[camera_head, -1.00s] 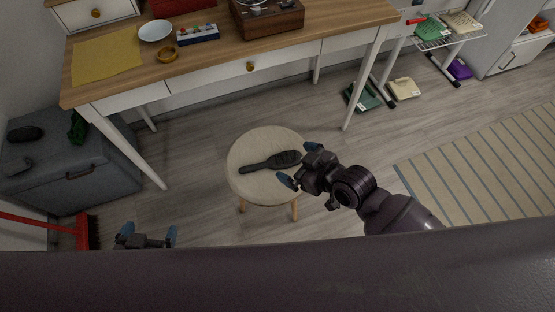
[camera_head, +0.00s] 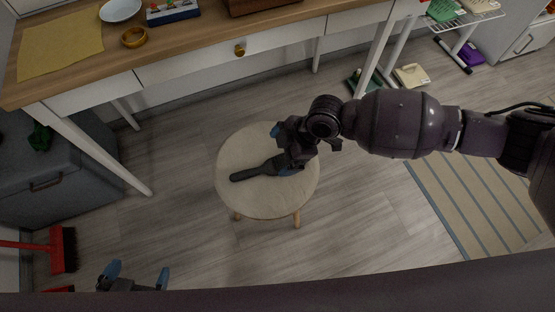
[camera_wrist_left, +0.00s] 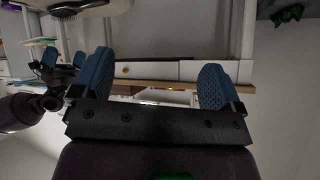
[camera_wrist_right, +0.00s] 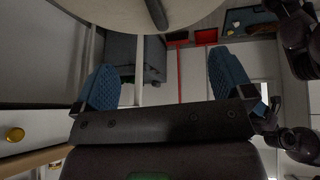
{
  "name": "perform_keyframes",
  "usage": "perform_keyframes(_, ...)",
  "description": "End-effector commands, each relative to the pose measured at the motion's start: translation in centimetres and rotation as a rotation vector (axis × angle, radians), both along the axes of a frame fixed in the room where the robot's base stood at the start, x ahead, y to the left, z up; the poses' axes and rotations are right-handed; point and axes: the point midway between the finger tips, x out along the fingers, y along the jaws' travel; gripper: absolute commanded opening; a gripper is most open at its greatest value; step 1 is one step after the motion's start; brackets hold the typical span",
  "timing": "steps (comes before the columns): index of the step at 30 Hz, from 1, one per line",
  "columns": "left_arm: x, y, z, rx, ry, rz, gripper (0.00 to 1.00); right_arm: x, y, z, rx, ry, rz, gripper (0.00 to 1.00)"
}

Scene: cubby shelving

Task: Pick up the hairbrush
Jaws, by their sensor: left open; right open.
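The dark hairbrush (camera_head: 258,169) lies on the round stool (camera_head: 240,203). Its handle points left in the head view, and its head end is partly hidden by my right gripper. My right gripper (camera_head: 282,151) is open over the brush head; I cannot tell whether its fingers touch the brush. In the right wrist view the handle (camera_wrist_right: 157,14) shows at the top edge on the pale stool, beyond the open fingers (camera_wrist_right: 165,85). My left gripper (camera_head: 138,275) is open and empty at the lower left, away from the stool. The brush (camera_wrist_left: 78,6) also shows at the left wrist view's top.
A desk (camera_head: 200,46) with a white drawer front stands behind the stool. A grey cabinet (camera_head: 75,170) and a red broom (camera_head: 62,248) are at the left. A striped rug (camera_head: 470,195) lies at the right. The floor around the stool is clear.

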Motion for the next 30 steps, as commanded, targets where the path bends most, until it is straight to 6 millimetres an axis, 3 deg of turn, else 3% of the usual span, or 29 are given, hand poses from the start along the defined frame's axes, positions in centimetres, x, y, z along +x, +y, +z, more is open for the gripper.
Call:
perform_keyframes(1, -0.4, -0.1, -0.9, 0.002, 0.018, -0.004, 0.92, 0.7, -0.6, -1.2, -0.029, 0.009, 0.021, 0.99)
perform_keyframes(11, 0.3, -0.4, -1.0, 0.007, 0.008, -0.022, 0.92, 3.7, -2.9, -1.5, -0.124, 0.018, 0.082, 0.99)
perform_keyframes(16, 0.3, -0.4, -1.2, 0.013, 0.009, -0.028, 0.92, 3.8, -2.5, -2.6, -0.128, 0.02, 0.085, 0.99)
perform_keyframes(24, 0.1, -0.5, -1.6, 0.02, 0.003, -0.042, 0.92, 3.5, -1.1, -6.2, -0.127, 0.022, 0.084, 0.99)
perform_keyframes(30, 0.2, -0.5, -1.6, 0.014, -0.014, -0.041, 0.92, 3.4, -0.7, -7.5, -0.127, 0.019, 0.084, 0.99)
